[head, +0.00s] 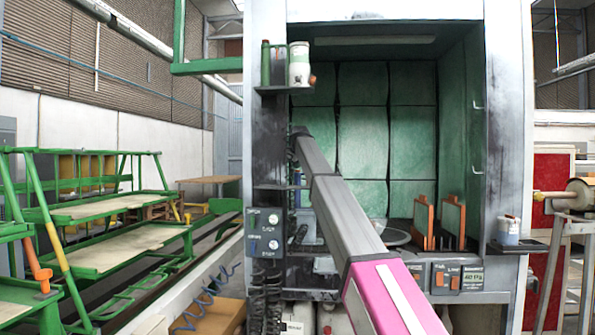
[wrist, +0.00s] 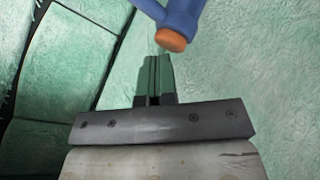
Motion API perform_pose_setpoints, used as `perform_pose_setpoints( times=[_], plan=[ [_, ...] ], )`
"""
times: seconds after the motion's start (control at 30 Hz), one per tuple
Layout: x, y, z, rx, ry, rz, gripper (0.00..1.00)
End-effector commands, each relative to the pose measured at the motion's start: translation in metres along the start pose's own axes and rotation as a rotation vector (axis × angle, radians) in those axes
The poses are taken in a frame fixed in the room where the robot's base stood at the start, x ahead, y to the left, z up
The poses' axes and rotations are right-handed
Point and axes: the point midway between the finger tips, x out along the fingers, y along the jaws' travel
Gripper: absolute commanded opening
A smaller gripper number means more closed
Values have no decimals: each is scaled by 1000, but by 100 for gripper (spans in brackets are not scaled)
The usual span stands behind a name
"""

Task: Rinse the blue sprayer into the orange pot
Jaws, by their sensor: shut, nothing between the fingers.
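The blue sprayer (wrist: 183,14) shows in part at the top of the wrist view, with a round orange end pointing down. Most of it lies outside the picture. My gripper (wrist: 157,60) is shut and empty, with its two dark fingers together just below the orange end. A small gap shows between them in the picture; I cannot tell the depth. In the head view my arm reaches into the booth and its far end hides the gripper. I cannot make out an orange pot in either view.
The booth has green padded walls (head: 363,143). Orange-edged panels (head: 424,224) stand at its right, beside a dark round plate (head: 397,237). A white container (head: 299,64) sits on a shelf at the upper left of the booth, and another jar (head: 508,229) stands outside right.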

Motion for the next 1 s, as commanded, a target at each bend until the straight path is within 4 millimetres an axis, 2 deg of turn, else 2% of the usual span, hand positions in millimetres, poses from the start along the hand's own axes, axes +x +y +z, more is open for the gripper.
perform_pose_setpoints(
  times=[1.0],
  plan=[
    [-13, 10, -10, 0, 0, 0, 0]
  ],
)
